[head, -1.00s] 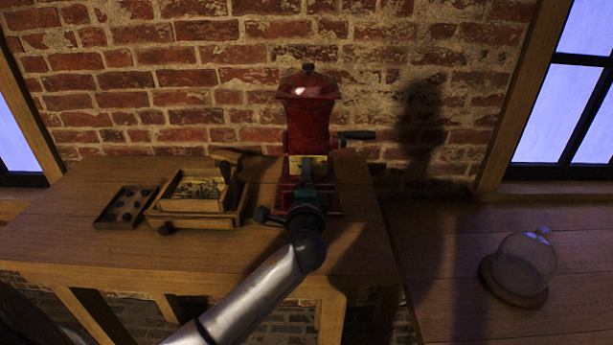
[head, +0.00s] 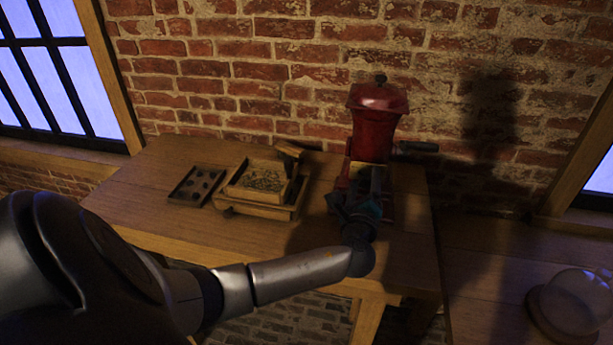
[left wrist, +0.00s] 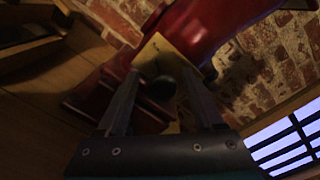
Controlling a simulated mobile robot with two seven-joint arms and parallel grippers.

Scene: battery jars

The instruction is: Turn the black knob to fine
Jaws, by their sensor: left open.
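The red grinder (head: 374,125) stands on the wooden table against the brick wall. Its pale yellow plate (left wrist: 156,52) faces my left gripper in the left wrist view. The round black knob (left wrist: 160,88) sits on this plate. My left gripper (left wrist: 160,76) is open, with one finger on each side of the knob. I cannot tell whether either finger touches it. In the head view my left gripper (head: 367,180) is at the grinder's front and hides the knob and most of the plate. Any marking for fine is too small and dark to read. My right gripper is out of view.
Left of the grinder are a wooden box (head: 262,205) with grainy contents and a dark tray (head: 196,186) with round hollows. A crank handle (head: 418,147) sticks out at the grinder's right. A glass dome (head: 580,300) stands on the right-hand table.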

